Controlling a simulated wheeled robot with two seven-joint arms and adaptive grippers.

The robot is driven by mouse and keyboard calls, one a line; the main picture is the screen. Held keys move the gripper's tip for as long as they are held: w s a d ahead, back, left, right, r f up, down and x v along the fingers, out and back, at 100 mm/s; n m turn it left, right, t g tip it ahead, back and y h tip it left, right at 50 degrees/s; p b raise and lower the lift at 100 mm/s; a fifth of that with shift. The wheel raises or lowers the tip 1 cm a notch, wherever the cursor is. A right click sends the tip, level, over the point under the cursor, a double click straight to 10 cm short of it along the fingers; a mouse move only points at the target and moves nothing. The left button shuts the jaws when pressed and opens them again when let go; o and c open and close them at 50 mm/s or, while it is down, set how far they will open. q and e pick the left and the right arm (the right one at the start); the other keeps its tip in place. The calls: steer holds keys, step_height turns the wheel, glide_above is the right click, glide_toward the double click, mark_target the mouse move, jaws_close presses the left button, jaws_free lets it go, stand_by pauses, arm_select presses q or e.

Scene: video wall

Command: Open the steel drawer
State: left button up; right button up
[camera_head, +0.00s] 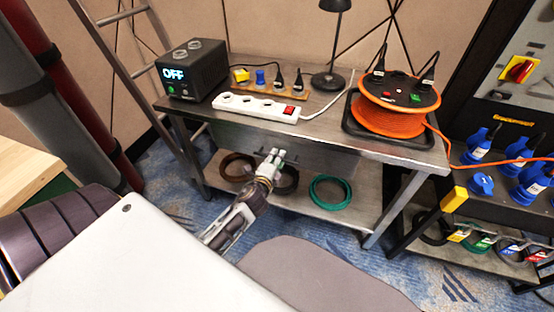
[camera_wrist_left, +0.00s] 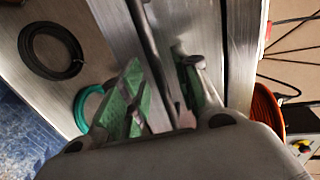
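The steel drawer (camera_head: 325,163) is a wide grey front under the metal workbench top, and it looks closed. My left gripper (camera_head: 274,155) is at the middle of the drawer front. In the left wrist view a dark bar handle (camera_wrist_left: 148,40) runs along the drawer face (camera_wrist_left: 190,22). The left gripper's fingers (camera_wrist_left: 163,95) are apart, one on each side of the bar. I cannot tell whether either finger touches it. The gripper hides part of the handle in the head view. My right gripper is not in view.
The workbench top (camera_head: 330,133) carries a black power unit (camera_head: 193,70) reading OFF, a white power strip (camera_head: 258,107), a lamp (camera_head: 329,80) and an orange cable reel (camera_head: 395,105). Coiled cables, including a green one (camera_head: 331,192), lie on the lower shelf. A blue-plug rack (camera_head: 500,225) stands right.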

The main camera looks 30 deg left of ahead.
arm_select(q)
steer(key=shift+w+a, duration=0.1)
steer(key=shift+w, duration=0.2)
steer(key=shift+c, duration=0.4)
jaws_close()
